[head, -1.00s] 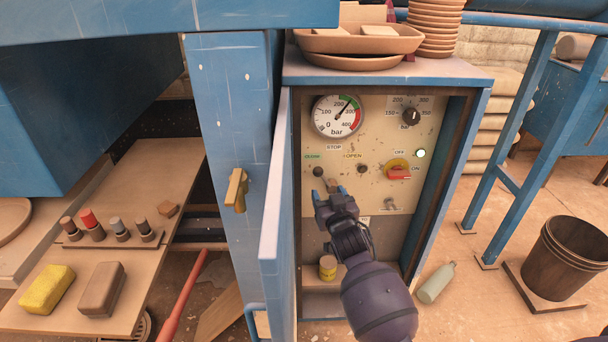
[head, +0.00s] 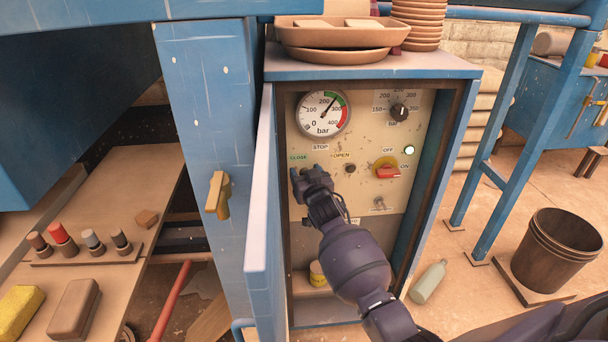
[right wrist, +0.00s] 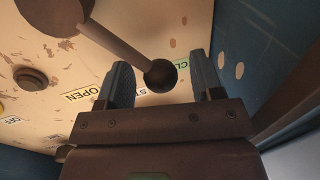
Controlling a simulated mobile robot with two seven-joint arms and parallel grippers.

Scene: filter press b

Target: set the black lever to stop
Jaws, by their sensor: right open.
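The black lever shows in the right wrist view as a grey stem with a black ball knob (right wrist: 160,76). In the head view my right gripper covers it. My right gripper (head: 306,173) is open at the panel (head: 371,132), just below the CLOSE label (head: 299,157). In the right wrist view its two fingers stand on either side of the ball knob, with visible gaps. The STOP label (head: 320,147) lies above the gripper, and the OPEN label (head: 341,155) to its right. I cannot tell exactly which label the lever points to. My left gripper is out of view.
The open blue door (head: 260,190) stands close to the left of my right gripper. On the panel are a pressure gauge (head: 324,114), a dark knob (head: 399,111) and a red switch (head: 388,172).

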